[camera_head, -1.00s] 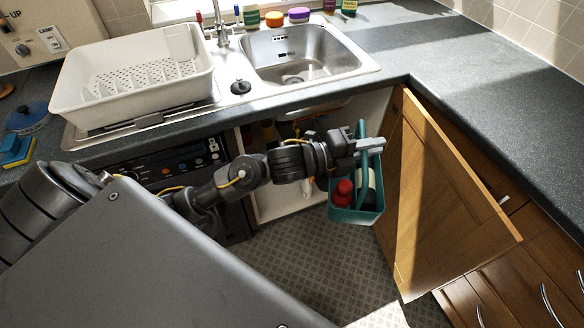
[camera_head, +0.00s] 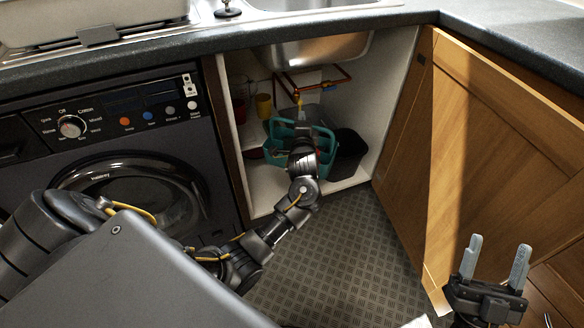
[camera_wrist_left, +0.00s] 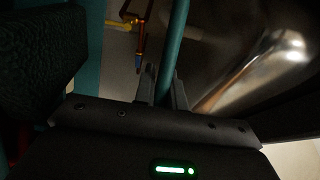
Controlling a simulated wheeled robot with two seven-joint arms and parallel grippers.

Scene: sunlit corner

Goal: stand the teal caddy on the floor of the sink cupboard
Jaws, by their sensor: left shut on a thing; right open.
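The teal caddy (camera_head: 279,133) is inside the open sink cupboard, below the sink bowl, and looks upright. My left gripper is shut on its handle, which shows between the fingers (camera_wrist_left: 163,88) in the left wrist view as a teal bar (camera_wrist_left: 177,40). My right gripper (camera_head: 499,252) is open and empty at the lower right, outside the cupboard.
A dark bin (camera_head: 348,150) stands close to the caddy's right. Copper pipes (camera_head: 340,76) hang above. The cupboard door (camera_head: 480,150) is open at right; a washing machine (camera_head: 130,150) is at left.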

